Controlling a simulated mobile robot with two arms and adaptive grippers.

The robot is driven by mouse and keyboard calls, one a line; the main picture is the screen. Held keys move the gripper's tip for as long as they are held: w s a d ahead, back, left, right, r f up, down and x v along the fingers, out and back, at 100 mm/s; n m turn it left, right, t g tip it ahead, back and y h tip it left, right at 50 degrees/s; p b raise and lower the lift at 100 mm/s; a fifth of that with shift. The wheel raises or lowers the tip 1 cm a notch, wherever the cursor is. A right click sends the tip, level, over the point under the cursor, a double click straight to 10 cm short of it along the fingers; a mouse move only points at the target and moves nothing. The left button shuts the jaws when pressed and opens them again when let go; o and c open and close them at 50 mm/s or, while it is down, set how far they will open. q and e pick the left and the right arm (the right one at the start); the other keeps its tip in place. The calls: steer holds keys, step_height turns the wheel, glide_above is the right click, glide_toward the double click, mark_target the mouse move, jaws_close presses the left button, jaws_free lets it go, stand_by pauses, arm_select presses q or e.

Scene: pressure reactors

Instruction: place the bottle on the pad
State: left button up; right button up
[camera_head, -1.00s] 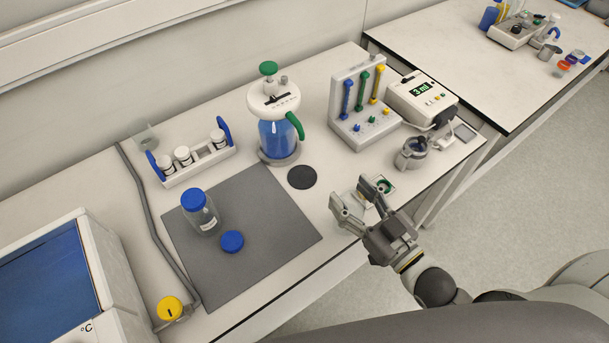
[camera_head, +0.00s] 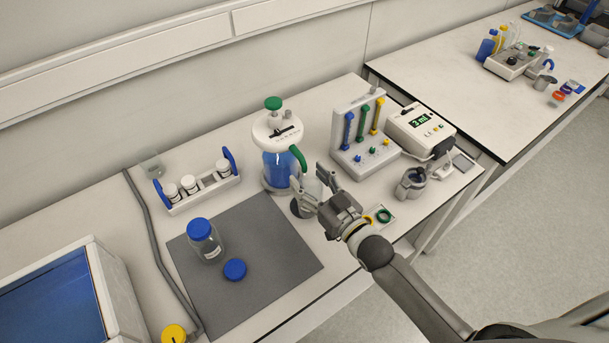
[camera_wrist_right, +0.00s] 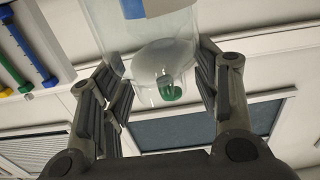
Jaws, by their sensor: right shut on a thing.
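My right gripper (camera_head: 311,193) is beside the blue reactor, over the area of a dark round pad (camera_head: 301,208). It is shut on a clear glass bottle (camera_head: 313,184); the bottle is see-through and hard to make out in the head view. In the right wrist view the clear bottle (camera_wrist_right: 160,58) sits between the two fingers, with something green showing in or through it. The fingers partly hide the round pad, and I cannot tell whether the bottle touches it. My left gripper is not in view.
A reactor (camera_head: 277,165) stands just left of the gripper, a valve panel (camera_head: 352,137) to its right. A blue-capped jar (camera_head: 206,243) and a loose blue lid (camera_head: 235,269) are on a grey mat (camera_head: 275,245). A vial rack (camera_head: 205,193) stands behind.

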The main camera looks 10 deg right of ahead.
steer(key=x, duration=0.2)
steer(key=shift+w+a, duration=0.15)
steer(key=shift+w, duration=0.2)
steer(key=shift+f+p, duration=0.3)
steer(key=shift+f, duration=0.4)
steer(key=shift+s, duration=0.1)
steer(key=shift+f, duration=0.1)
steer(key=o, duration=1.4)
steer(key=shift+o, duration=0.2)
